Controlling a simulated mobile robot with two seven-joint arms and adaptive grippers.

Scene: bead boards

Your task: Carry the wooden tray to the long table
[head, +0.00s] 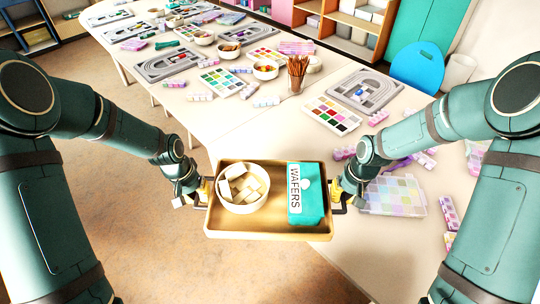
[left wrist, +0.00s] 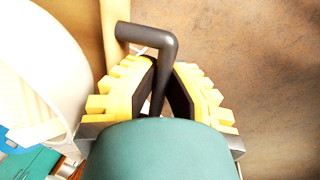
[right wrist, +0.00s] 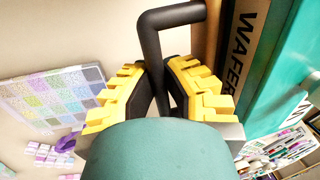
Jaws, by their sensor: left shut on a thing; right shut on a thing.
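The wooden tray (head: 262,232) is held between my two grippers in the head view, and looks about level. On it are a white bowl (head: 242,204) with pale blocks and a teal wafers box (head: 312,212). My left gripper (head: 203,192) is shut on the tray's dark left handle, which shows in the left wrist view (left wrist: 172,50). My right gripper (head: 337,194) is shut on the right handle, seen in the right wrist view (right wrist: 150,40). The long table (head: 255,128) lies ahead and to the right; the tray overlaps its near edge in the picture. I cannot tell its height above it.
A clear bead case (head: 392,194) lies on the table right of the tray. A paint palette (head: 331,115), a pencil cup (head: 297,75) and grey bead boards (head: 365,92) stand further back. A blue chair (head: 418,68) is at the right. Bare floor (head: 140,210) is at the left.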

